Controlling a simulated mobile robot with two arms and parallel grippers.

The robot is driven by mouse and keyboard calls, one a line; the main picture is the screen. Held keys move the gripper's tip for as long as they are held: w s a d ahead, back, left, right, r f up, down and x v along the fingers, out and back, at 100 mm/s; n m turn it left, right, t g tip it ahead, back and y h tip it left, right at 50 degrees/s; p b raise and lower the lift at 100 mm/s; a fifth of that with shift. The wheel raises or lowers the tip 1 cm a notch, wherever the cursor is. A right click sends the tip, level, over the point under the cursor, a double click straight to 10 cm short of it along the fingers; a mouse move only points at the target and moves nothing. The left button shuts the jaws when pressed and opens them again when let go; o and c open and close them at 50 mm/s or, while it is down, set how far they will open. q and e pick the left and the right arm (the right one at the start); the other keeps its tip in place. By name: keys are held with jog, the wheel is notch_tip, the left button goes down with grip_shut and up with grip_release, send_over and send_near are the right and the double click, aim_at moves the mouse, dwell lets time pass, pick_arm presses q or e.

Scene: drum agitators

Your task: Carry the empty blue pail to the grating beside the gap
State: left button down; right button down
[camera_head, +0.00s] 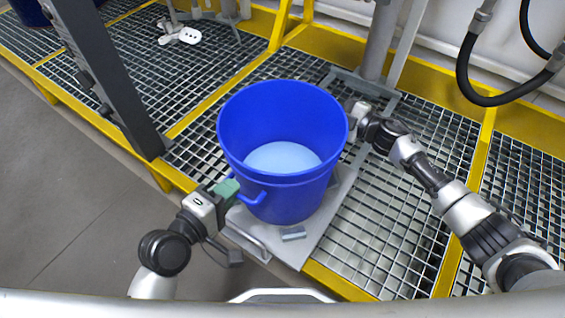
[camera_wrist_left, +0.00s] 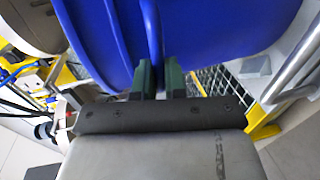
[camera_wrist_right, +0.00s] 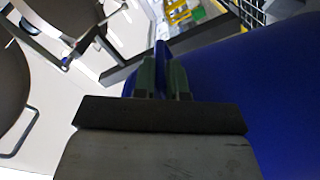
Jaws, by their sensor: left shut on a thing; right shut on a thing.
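The blue pail (camera_head: 285,195) is upright in the middle of the head view, over a grey plate (camera_head: 325,220) on the grating (camera_head: 395,235). Its inside looks empty, with a pale bottom. Whether it rests on the plate or hangs just above it, I cannot tell. My left gripper (camera_head: 233,188) is shut on the pail's near-left handle; its green fingers (camera_wrist_left: 158,78) pinch it in the left wrist view. My right gripper (camera_head: 352,112) is at the pail's far-right side, partly hidden by the rim. Its fingers (camera_wrist_right: 164,75) are shut on a blue handle. I cannot make out a gap.
Yellow frame bars (camera_head: 468,185) divide the grating. A dark grey post (camera_head: 108,75) stands at the left. A pole (camera_head: 379,42) rises behind the pail, and a black hose (camera_head: 465,70) hangs at the upper right. A small grey block (camera_head: 293,234) lies on the plate.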

jog(key=shift+w+r+p, duration=0.15)
jog(key=shift+r+p, duration=2.4)
jog(key=shift+r, duration=0.2)
